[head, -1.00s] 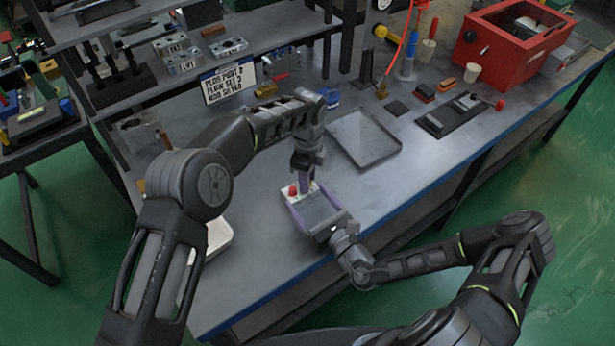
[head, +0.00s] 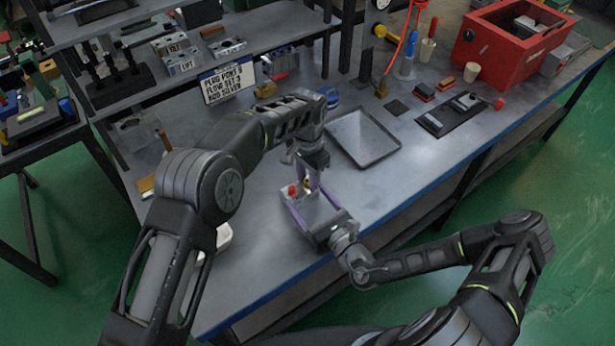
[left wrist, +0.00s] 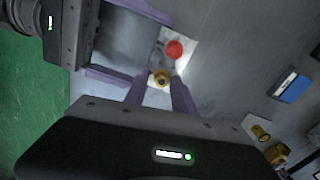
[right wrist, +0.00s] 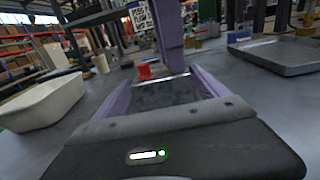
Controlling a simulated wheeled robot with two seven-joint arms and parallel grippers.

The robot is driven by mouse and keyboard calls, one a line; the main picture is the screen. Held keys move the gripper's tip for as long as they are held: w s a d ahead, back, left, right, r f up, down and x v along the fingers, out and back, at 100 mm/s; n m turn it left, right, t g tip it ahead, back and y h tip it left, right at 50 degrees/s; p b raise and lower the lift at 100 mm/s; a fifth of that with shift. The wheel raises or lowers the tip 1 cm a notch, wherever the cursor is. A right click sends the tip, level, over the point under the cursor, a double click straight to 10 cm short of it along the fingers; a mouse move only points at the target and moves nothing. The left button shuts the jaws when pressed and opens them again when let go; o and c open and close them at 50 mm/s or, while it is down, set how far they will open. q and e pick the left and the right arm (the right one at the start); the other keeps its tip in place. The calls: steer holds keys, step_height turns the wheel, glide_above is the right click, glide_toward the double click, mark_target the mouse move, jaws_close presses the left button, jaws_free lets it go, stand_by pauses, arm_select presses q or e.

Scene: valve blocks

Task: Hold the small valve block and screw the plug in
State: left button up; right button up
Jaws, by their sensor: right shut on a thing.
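The small valve block (left wrist: 182,42) is pale, with a red knob (left wrist: 174,49) on top. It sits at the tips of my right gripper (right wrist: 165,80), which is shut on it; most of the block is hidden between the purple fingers. In the head view the right gripper (head: 304,196) reaches in low over the table's front part. A brass plug (left wrist: 161,79) stands at the block's top, beside the red knob. My left gripper (head: 307,180) points down from above, its fingers open on either side of the plug. How deep the plug sits cannot be told.
An empty grey tray (head: 385,153) lies behind and right of the grippers. A white bin (right wrist: 45,103) stands on the opposite side, partly behind my left arm. A sign (head: 228,83) stands at the shelf. A red toolbox (head: 510,50) is at the far right.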

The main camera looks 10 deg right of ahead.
arm_select(q)
steer(key=shift+a, duration=0.1)
stand_by(0.3)
jaws_close()
steer(key=shift+m, duration=0.3)
steer(key=m, duration=0.4)
steer(key=shift+w+m, duration=0.1)
steer(key=shift+m, duration=0.2)
steer(key=m, duration=1)
steer(key=shift+m, duration=0.4)
steer(key=m, duration=0.5)
steer(key=shift+m, duration=0.4)
